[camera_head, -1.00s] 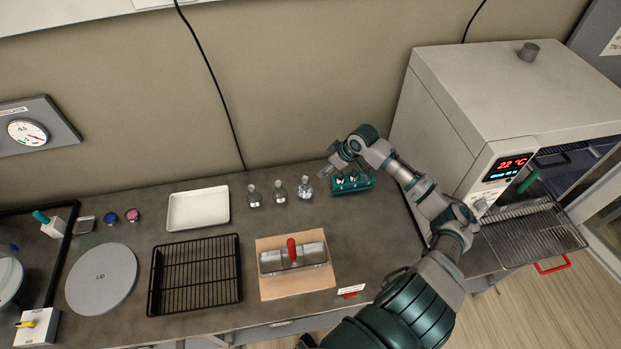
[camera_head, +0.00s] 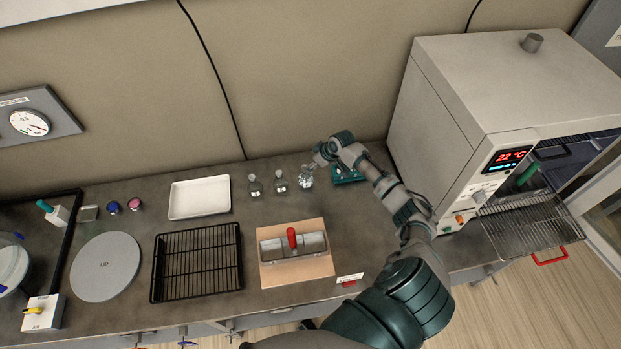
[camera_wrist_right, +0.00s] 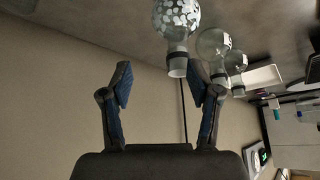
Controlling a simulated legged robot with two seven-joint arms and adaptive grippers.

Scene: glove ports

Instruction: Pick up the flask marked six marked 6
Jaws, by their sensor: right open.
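Three small glass flasks stand in a row on the bench: a left clear one (camera_head: 255,187), a middle clear one (camera_head: 280,183) and a right one with white speckled contents (camera_head: 306,179). I cannot read a 6 on any of them. My right gripper (camera_head: 316,161) is just above and behind the right flask, partly overlapping its neck. In the right wrist view my open gripper (camera_wrist_right: 158,72) has nothing between its fingers. The speckled flask (camera_wrist_right: 177,17) is beyond the fingertips, nearer the right finger, with the clear flasks (camera_wrist_right: 213,44) behind it. My left gripper is not in view.
An open oven (camera_head: 480,95) stands right.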

